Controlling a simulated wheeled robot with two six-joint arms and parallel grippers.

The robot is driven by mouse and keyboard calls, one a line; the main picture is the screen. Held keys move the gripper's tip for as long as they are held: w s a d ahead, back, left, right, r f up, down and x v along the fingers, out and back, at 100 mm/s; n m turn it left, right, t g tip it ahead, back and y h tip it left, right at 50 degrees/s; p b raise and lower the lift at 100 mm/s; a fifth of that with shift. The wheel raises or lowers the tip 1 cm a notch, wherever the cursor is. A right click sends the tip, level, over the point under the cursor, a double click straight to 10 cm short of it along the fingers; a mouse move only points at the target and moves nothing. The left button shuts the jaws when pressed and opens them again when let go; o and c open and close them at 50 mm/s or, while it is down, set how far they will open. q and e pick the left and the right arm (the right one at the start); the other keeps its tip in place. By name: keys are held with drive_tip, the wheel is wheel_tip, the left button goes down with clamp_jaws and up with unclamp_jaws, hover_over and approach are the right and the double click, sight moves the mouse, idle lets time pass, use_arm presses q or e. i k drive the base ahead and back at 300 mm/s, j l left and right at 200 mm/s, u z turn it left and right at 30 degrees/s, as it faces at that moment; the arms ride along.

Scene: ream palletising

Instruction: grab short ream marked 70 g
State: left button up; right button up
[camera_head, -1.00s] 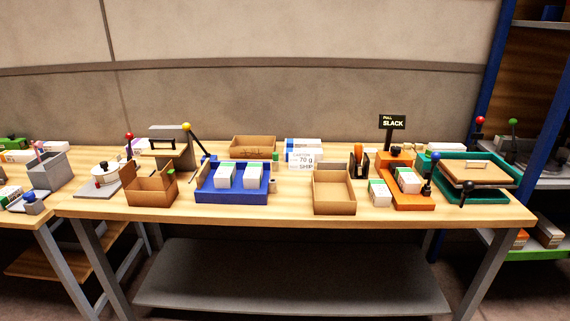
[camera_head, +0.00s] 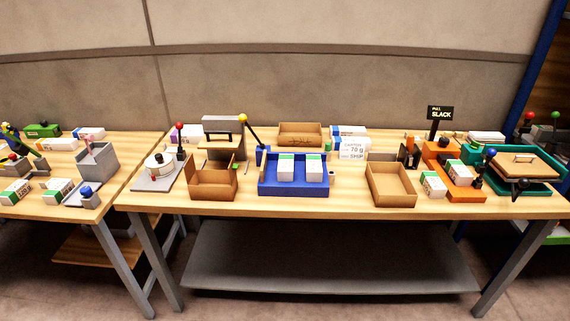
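Two white reams with green ends stand side by side in a blue tray (camera_head: 294,190) at the middle of the table: a left ream (camera_head: 286,168) and a right ream (camera_head: 315,168). Another green-and-white ream (camera_head: 433,185) lies in front of the orange machine, and one more ream (camera_head: 460,173) sits on that machine. Marks on the reams are too small to read, so I cannot tell which is 70 g. Neither of my grippers is in view.
Open cardboard cartons stand at the left (camera_head: 213,181) and right (camera_head: 391,185) of the blue tray. A lever press (camera_head: 222,135) is behind the left carton. The orange machine (camera_head: 458,193) has a "PULL SLACK" sign (camera_head: 440,113). A second table (camera_head: 30,205) is at the left. The floor in front is clear.

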sight(285, 169)
drive_tip(key=i+l+z, duration=0.35)
drive_tip(key=i+z, duration=0.65)
drive_tip(key=i+l, duration=0.05)
drive_tip(key=i, duration=0.05)
